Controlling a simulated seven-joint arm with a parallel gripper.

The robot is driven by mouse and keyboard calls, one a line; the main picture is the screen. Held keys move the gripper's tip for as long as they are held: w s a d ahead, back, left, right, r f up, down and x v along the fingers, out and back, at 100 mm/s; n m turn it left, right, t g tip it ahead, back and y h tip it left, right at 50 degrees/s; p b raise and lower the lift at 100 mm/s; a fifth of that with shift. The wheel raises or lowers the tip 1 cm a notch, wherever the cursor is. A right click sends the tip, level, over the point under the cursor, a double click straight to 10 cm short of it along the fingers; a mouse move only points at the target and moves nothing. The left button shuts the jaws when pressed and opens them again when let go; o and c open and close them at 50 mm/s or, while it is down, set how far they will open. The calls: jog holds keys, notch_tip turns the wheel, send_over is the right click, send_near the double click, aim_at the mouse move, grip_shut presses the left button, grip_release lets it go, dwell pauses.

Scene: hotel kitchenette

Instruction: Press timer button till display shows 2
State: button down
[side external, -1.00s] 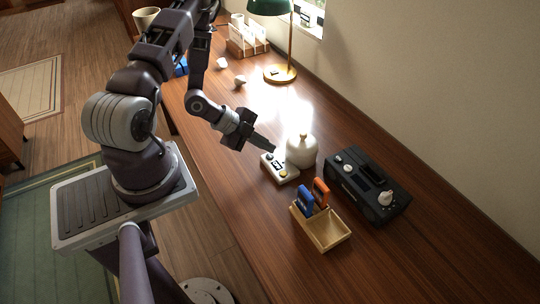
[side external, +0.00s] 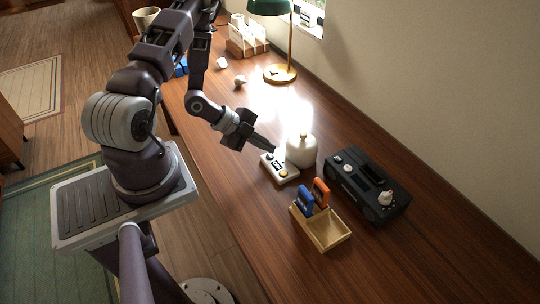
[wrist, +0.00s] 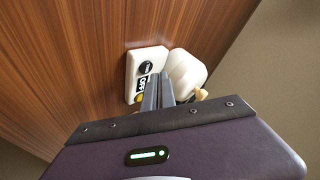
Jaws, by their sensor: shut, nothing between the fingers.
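The timer is a small cream box (side external: 289,178) on the wooden desk, with a green button (side external: 269,157), a dark display in its middle and a yellow button (side external: 283,173) at the near end. In the wrist view the box (wrist: 133,61) shows a dark round button (wrist: 145,67), a label or display (wrist: 141,83) too small to read surely, and a yellow patch partly hidden by the fingers. My gripper (side external: 274,149) is shut and empty, with its tips close to the box's far end beside the green button. Contact cannot be told. The fingertips (wrist: 158,80) cover part of the box.
A white rounded jar (side external: 301,152) stands right beside the box, close to my fingers. A black device (side external: 355,181) lies to the right. A wooden tray (side external: 327,237) with blue and orange items is nearer. A green lamp (side external: 280,72) stands behind. The desk's front is clear.

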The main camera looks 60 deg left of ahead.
aim_at(267, 156)
jog(key=shift+f, duration=0.35)
jog(key=shift+f, duration=0.35)
dwell(0.6)
jog(key=shift+r, duration=0.75)
jog(key=shift+r, duration=2.5)
jog(key=shift+r, duration=0.1)
dwell(0.4)
notch_tip(267, 156, up, 4)
jog(key=shift+f, duration=0.2)
